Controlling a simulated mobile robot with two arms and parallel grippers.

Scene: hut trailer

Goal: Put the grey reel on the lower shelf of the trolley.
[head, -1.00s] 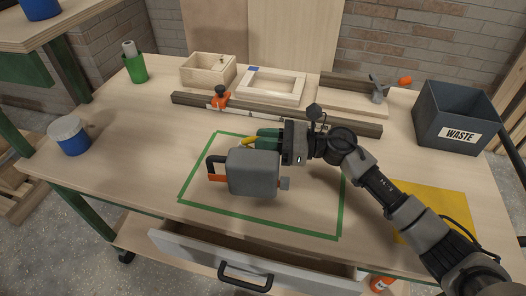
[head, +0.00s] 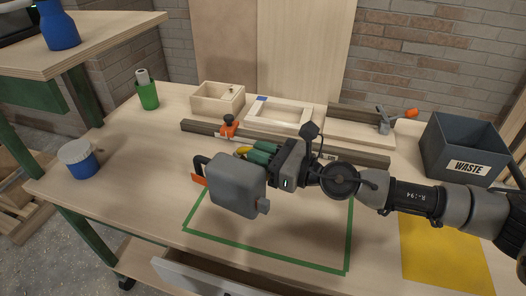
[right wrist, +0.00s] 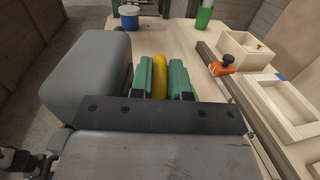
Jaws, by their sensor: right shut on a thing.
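The grey reel (head: 238,186) is a rounded grey box with a black and orange part at its left and a small grey knob at its lower right. It appears tilted and held above the workbench, over the green tape outline (head: 270,252). My right gripper (head: 257,154) is shut on its yellow grip (right wrist: 160,77), which shows between the green fingers in the right wrist view. The reel's grey body (right wrist: 85,78) also shows there. My left gripper is out of view. I cannot identify the trolley for certain; a pale low board (head: 133,262) with a dark castor shows below the bench.
A blue pot (head: 80,163) and green cup (head: 148,95) stand there. Wooden frames, a clamp rail (head: 200,132) and a WASTE bin (head: 465,150) line the back and right. A drawer (head: 200,278) is open in front.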

